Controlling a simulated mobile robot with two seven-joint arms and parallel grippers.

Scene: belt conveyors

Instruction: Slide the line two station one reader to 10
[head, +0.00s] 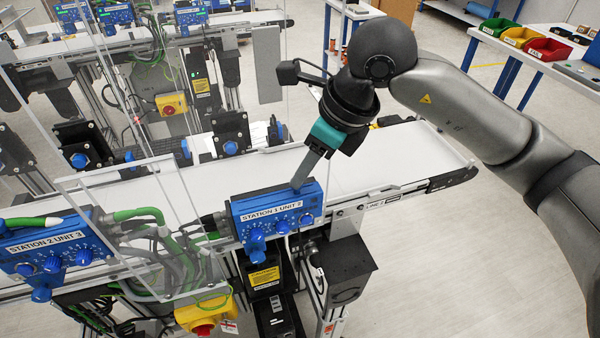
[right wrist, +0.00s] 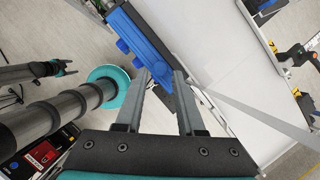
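The blue box labelled STATION 1 UNIT 2 (head: 272,212) is on the near side of the nearer conveyor, with several blue knobs on its front. Behind the belt stands a black block with a blue knob (head: 231,143); I cannot tell whether it is the reader, and no scale is readable. My right gripper (head: 299,185) reaches down from the upper right, its fingertips at the top edge of the box. In the right wrist view its fingers (right wrist: 163,75) are apart, with the blue box (right wrist: 140,45) just beyond the tips. I cannot tell whether they touch it. My left gripper is not seen in the head view.
The white belt (head: 400,155) runs past the box, with a small label on its side rail. A clear panel (head: 135,225) and green cables (head: 150,215) stand left of the box. A STATION 2 UNIT 3 box (head: 50,250) is farther left. Floor is open at right.

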